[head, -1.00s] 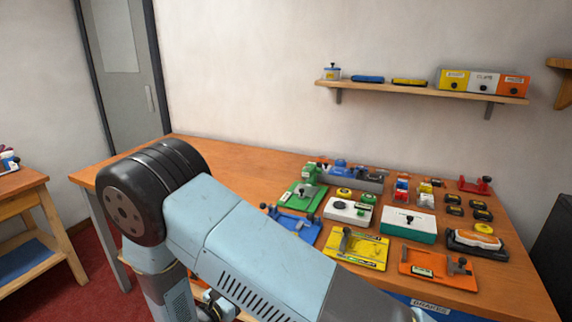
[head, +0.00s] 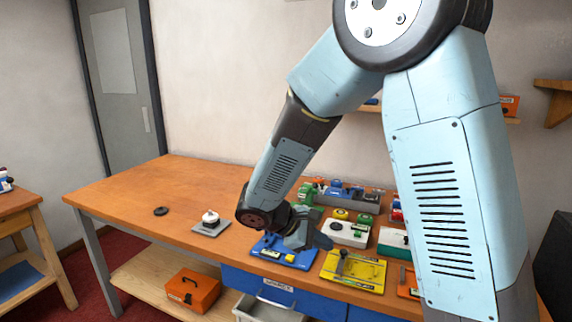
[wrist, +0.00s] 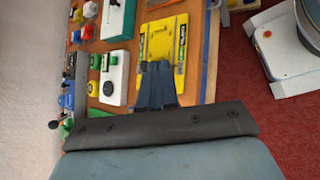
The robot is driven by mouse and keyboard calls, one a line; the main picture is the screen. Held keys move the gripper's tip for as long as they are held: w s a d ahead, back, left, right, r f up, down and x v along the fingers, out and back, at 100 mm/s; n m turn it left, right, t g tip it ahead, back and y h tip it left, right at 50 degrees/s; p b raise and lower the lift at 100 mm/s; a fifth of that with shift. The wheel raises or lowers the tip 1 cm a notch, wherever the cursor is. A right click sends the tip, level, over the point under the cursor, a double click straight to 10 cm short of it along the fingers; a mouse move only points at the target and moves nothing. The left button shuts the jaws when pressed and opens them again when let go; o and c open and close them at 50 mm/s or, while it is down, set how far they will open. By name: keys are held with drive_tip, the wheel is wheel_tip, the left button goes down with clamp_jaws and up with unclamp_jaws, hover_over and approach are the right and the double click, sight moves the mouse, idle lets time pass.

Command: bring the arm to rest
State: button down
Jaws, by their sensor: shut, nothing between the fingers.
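My gripper (head: 324,241) hangs over the front part of the wooden bench (head: 130,185), near the blue fixture (head: 285,252) and the yellow fixture plate (head: 352,272). In the wrist view its dark fingers (wrist: 155,70) are together and empty, in front of the yellow plate (wrist: 160,42). The white box with a green part (wrist: 115,78) shows beside them. In the head view my arm is bent in a high elbow and hides part of the bench's right side and most of the wall shelf.
A grey plate with a white knob (head: 211,226) and a black disc (head: 160,211) lie on the bench's left part, otherwise clear. An orange toolbox (head: 192,290) stands on the lower shelf. A grey bin or open drawer (head: 262,308) is below the bench front.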

drive_tip(key=s+d+r+m+t+y, duration=0.3)
drive_tip(key=s+d+r+m+y, duration=0.6)
drive_tip(key=s+d+r+m, duration=0.5)
drive_tip(key=shift+s+d+r+y, duration=0.15)
drive_tip(key=shift+s+r+y, duration=0.25)
drive_tip(key=shift+s+r, duration=1.4)
drive_tip(key=shift+s+f, duration=0.1)
drive_tip(key=shift+f, duration=0.05)
